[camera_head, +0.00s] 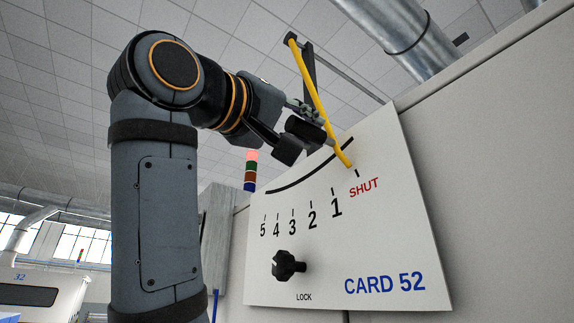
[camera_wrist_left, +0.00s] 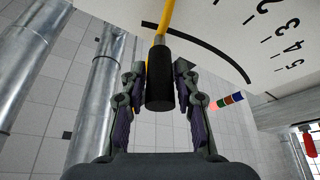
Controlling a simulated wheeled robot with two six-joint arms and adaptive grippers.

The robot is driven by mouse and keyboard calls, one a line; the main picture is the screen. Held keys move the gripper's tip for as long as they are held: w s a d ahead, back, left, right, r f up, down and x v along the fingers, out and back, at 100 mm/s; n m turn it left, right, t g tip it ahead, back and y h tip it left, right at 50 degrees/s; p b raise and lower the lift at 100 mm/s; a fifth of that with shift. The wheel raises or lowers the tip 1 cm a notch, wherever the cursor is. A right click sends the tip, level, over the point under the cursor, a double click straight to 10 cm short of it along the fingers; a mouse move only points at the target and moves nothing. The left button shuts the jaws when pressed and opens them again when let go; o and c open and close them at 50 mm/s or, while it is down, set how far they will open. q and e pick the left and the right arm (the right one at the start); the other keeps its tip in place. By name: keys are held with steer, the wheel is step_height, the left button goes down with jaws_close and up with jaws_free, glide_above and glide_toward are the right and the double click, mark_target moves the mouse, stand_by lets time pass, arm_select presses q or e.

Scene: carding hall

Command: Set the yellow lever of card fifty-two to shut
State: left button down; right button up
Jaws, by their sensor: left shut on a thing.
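The yellow lever (camera_head: 317,95) of card 52 slants down across the white dial plate (camera_head: 385,240). Its lower end lies just left of the tick at the red word SHUT (camera_head: 364,188), clearly past the 1 mark (camera_head: 336,207). In the wrist view the yellow rod (camera_wrist_left: 165,22) leads into a black grip (camera_wrist_left: 160,92). My left gripper (camera_head: 312,125) is shut on this grip, one finger on each side, also seen in the wrist view (camera_wrist_left: 160,72). The fingers partly hide the grip in the head view. My right gripper is not in view.
A black lock knob (camera_head: 287,266) sits on the plate below the scale, left of the CARD 52 label. A signal tower (camera_head: 250,172) stands behind, left of the plate. A metal duct (camera_head: 400,35) runs overhead at the upper right.

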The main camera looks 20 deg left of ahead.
arm_select(q)
steer(key=shift+d, duration=0.15)
steer(key=shift+s, duration=0.1)
steer(key=c, duration=1.1)
jaws_free()
steer(key=shift+s+d, duration=0.1)
steer(key=shift+d, duration=0.05)
steer(key=shift+c, duration=0.2)
steer(key=shift+o, duration=0.7)
steer(key=shift+s+d+r, duration=0.1)
steer(key=shift+s+d, duration=0.05)
steer(key=shift+d, duration=0.15)
steer(key=shift+a, duration=0.1)
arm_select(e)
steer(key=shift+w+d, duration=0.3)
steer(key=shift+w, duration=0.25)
